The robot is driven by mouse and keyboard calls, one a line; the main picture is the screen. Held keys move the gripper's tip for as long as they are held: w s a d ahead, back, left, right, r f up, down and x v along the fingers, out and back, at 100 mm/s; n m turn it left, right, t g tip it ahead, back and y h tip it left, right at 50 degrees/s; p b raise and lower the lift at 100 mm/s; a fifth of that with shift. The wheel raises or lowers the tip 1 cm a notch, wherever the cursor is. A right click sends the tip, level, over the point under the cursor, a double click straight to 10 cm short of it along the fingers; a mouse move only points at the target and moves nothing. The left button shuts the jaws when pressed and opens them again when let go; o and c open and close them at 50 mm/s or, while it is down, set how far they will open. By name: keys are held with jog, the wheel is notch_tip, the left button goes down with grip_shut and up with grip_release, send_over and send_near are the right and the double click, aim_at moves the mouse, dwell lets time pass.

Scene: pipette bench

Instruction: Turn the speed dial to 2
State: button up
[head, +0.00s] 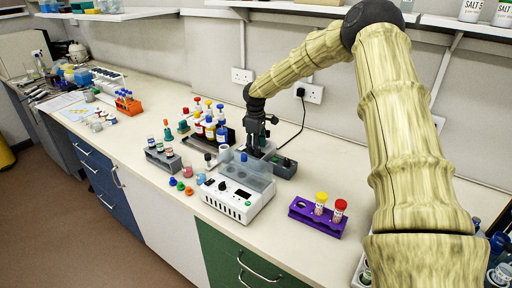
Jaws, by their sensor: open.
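A white bench device (236,205) with a clear bluish lid stands near the bench's front edge. A small dark round knob (222,186), which looks like the speed dial, sits on its top panel to the left of a dark display. The dial's marks and setting are too small to read. My gripper (256,146) is open, above and behind the device, and apart from the dial. Its fingertips are small and partly lost against the dark equipment behind.
A purple rack (317,217) with red- and yellow-capped tubes stands right of the device. Coloured caps (180,186) and a grey vial rack (163,161) lie to its left. Several coloured-capped bottles (209,129) stand behind. Bare bench (285,210) lies between device and purple rack.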

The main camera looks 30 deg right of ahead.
jog(key=shift+s+d+f, duration=0.1)
jog(key=shift+s+f, duration=0.1)
jog(key=shift+s, duration=0.5)
jog(key=shift+w+f, duration=0.45)
jog(key=shift+s+r, duration=0.2)
jog(key=c, duration=1)
jog(key=shift+c, duration=0.2)
jog(key=shift+m, duration=0.3)
jog(key=shift+m+p, duration=0.4)
jog(key=shift+m, duration=1.8)
